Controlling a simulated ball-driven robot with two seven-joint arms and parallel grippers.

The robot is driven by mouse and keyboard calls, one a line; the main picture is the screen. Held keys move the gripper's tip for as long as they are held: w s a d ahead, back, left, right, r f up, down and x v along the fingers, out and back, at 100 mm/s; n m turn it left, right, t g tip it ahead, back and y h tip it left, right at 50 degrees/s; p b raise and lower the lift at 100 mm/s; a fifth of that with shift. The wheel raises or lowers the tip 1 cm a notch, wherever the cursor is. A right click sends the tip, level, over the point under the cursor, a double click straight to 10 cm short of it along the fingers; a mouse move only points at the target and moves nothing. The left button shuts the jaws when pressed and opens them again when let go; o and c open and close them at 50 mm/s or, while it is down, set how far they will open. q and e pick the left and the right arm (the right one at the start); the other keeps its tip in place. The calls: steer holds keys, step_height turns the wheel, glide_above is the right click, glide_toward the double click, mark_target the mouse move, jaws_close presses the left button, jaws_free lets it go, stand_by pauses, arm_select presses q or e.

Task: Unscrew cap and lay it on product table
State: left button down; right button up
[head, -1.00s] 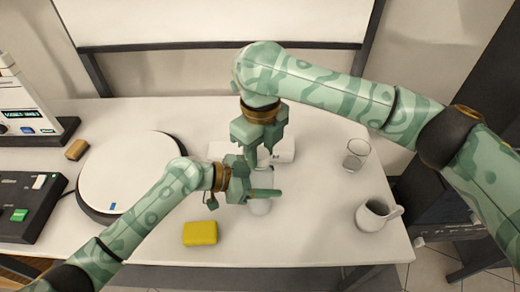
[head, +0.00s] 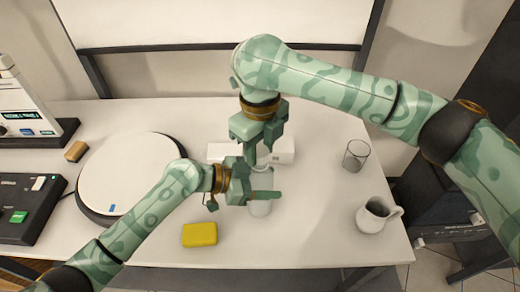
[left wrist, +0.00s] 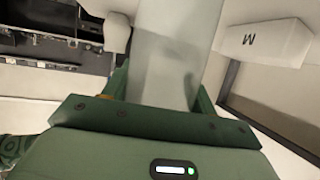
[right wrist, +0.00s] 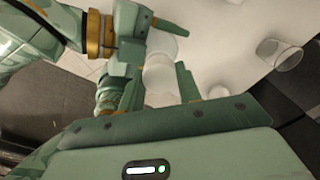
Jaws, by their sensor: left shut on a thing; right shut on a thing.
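My left gripper (head: 262,194) is shut around a pale, translucent bottle (left wrist: 170,60), which fills the space between its fingers in the left wrist view. The bottle's lower part (head: 260,208) shows below the fingers in the head view. My right gripper (head: 263,152) is directly above, pointing down. In the right wrist view its fingers (right wrist: 161,84) are shut on a pale round thing, apparently the cap (right wrist: 159,76). The fingers partly hide it, and I cannot tell whether it still touches the bottle.
The white table has a white box (head: 284,152) behind the grippers, a glass (head: 355,156) and a white mug (head: 372,217) at right. A yellow sponge (head: 200,234) lies in front. A round white plate (head: 130,172) is at left. Clear table lies between bottle and mug.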

mark_target(260, 151)
steer(key=shift+r, duration=0.5)
steer(key=shift+r, duration=2)
arm_select(q)
steer(key=shift+c, duration=1.9)
jaws_free()
